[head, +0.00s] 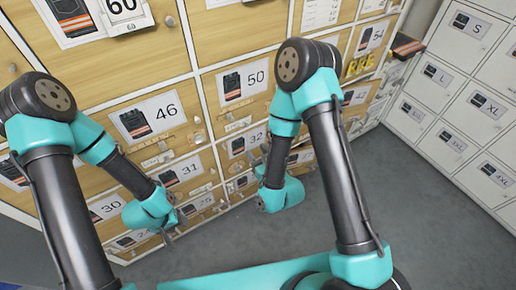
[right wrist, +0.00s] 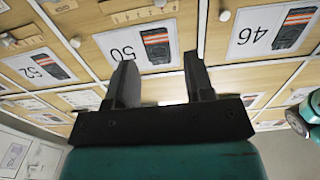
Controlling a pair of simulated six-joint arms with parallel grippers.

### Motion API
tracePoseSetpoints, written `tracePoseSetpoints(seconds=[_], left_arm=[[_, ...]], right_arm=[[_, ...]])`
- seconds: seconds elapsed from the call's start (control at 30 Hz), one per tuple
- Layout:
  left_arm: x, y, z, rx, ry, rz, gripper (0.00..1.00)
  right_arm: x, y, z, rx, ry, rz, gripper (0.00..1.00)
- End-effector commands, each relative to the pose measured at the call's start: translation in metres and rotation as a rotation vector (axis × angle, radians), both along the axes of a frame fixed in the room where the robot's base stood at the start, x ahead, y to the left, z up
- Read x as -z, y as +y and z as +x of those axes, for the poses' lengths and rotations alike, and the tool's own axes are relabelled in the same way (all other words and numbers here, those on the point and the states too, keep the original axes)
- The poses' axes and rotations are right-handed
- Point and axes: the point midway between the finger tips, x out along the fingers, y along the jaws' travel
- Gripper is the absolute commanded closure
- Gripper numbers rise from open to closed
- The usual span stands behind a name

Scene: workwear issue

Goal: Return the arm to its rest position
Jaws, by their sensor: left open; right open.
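My right arm is bent at the elbow, its forearm hanging down in front of the wooden drawer wall in the head view. My right gripper (head: 260,165) is partly hidden there by its own wrist. In the right wrist view the right gripper (right wrist: 158,75) is open, with nothing between its two dark fingers, and faces the drawers around label 50. My left arm is also bent, at the left of the head view. My left gripper (head: 178,220) is low in front of the drawers near label 31. It is small and holds nothing that I can see.
The wooden drawer wall (head: 165,83) carries numbered picture labels, including 46 and 50 (head: 243,83). A dark folded item with an orange stripe (head: 407,46) sits at its upper right end. White lockers (head: 408,118) with size labels stand at right. The grey floor (head: 350,180) is clear.

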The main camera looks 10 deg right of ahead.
Motion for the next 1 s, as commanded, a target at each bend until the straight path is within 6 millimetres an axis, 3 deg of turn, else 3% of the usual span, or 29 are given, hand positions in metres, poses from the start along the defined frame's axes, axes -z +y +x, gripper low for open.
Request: tracePoseSetpoints(seconds=[0.37, 0.67, 1.0], left_arm=[[0.000, 0.000, 0.000, 0.000, 0.000, 0.000, 0.52], [0.000, 0.000, 0.000, 0.000, 0.000, 0.000, 0.52], [0.000, 0.000, 0.000, 0.000, 0.000, 0.000, 0.52]], right_arm=[[0.011, -0.006, 0.002, 0.000, 0.065, -0.007, 0.52], [0.070, -0.039, -0.007, 0.010, 0.433, -0.025, 0.52], [0.133, -0.085, -0.052, 0.060, 0.935, 0.005, 0.52]])
